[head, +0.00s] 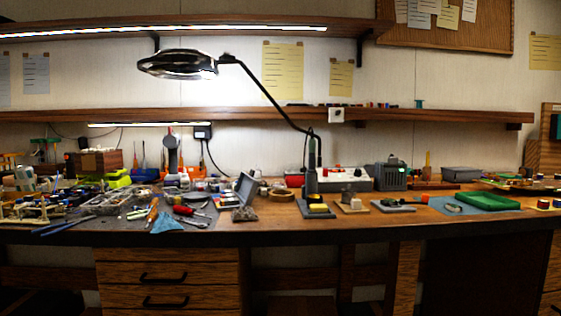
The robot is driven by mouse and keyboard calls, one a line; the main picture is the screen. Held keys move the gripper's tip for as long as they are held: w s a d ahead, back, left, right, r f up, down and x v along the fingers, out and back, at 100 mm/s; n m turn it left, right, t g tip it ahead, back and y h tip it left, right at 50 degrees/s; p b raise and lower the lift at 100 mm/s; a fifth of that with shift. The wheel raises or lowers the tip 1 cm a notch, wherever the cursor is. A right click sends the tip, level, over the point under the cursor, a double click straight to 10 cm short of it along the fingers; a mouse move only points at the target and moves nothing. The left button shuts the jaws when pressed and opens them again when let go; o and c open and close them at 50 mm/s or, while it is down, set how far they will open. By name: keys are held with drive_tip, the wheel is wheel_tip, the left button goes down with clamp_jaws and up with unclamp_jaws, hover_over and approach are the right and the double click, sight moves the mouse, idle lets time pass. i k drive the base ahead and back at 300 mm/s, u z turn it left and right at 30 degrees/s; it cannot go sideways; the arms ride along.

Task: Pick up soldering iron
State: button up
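A dark stand with a yellow sponge pad (318,207) sits near the front edge of the workbench, just right of its middle. A slim grey-green upright piece (312,182) rises behind the pad. It looks like a soldering iron in its holder, but it is too small to tell for sure. The lamp arm's lower end comes down right behind it. My gripper is not in this view.
The wooden workbench (400,229) is crowded with tools at left. A magnifier lamp (178,64) hangs over it. A small open case (246,190) and a wooden bowl (281,195) stand left of the stand. A green tray (487,202) lies at right. Drawers (165,270) are below.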

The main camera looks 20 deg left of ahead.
sight(311, 156)
drive_tip(key=u, duration=0.8)
drive_tip(key=i, duration=0.35)
